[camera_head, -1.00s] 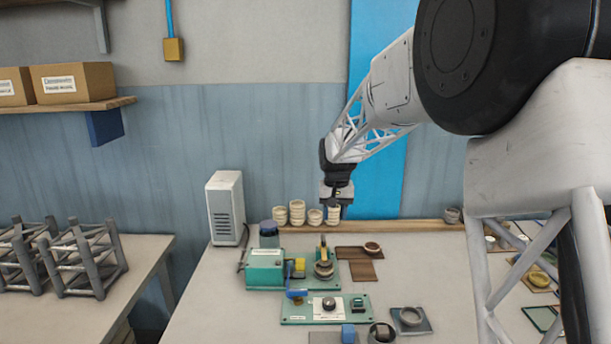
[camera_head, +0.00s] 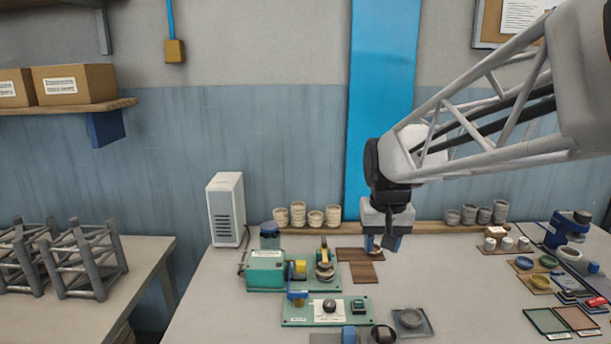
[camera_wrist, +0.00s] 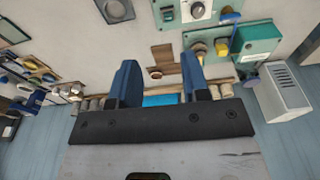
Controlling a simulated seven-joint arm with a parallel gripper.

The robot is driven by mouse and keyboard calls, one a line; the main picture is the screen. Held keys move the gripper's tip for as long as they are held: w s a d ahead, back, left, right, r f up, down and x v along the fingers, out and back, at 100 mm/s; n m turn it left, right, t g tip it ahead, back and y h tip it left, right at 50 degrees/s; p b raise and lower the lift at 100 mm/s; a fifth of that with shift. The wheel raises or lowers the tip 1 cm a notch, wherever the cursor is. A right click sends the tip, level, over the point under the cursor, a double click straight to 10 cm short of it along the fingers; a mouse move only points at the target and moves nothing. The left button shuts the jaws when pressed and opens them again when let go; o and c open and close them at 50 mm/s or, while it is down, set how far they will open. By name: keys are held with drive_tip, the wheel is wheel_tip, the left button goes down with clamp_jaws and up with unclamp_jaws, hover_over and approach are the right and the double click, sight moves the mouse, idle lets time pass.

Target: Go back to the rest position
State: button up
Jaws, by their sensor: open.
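My gripper (camera_head: 387,243) hangs over the back of the bench, above the brown wooden board (camera_head: 362,270), pointing down. In the wrist view its two blue fingers (camera_wrist: 160,82) are spread apart with nothing between them. The board (camera_wrist: 163,57) and the small round dish (camera_wrist: 155,73) on it show beyond the gap. In the head view the gripper partly covers the dish. The green dryer machine (camera_head: 266,268) stands left of the gripper, with a green control panel (camera_head: 300,313) in front of it.
A white tower box (camera_head: 226,208) and stacked pale cups (camera_head: 298,214) stand along the back wall. More cups (camera_head: 484,214), small bowls (camera_head: 540,281) and a blue device (camera_head: 568,228) are at the right. A grey pad (camera_head: 425,331) with a ring lies in front. The bench's middle right is clear.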

drive_tip(key=s+d+f, duration=0.1)
drive_tip(key=s+f, duration=0.1)
drive_tip(key=s, duration=1)
drive_tip(key=s+d+f+t, duration=0.1)
drive_tip(key=s+d+f, duration=0.1)
drive_tip(key=s, duration=0.9)
drive_tip(key=shift+s+f, duration=0.4)
drive_tip(key=shift+f, duration=0.1)
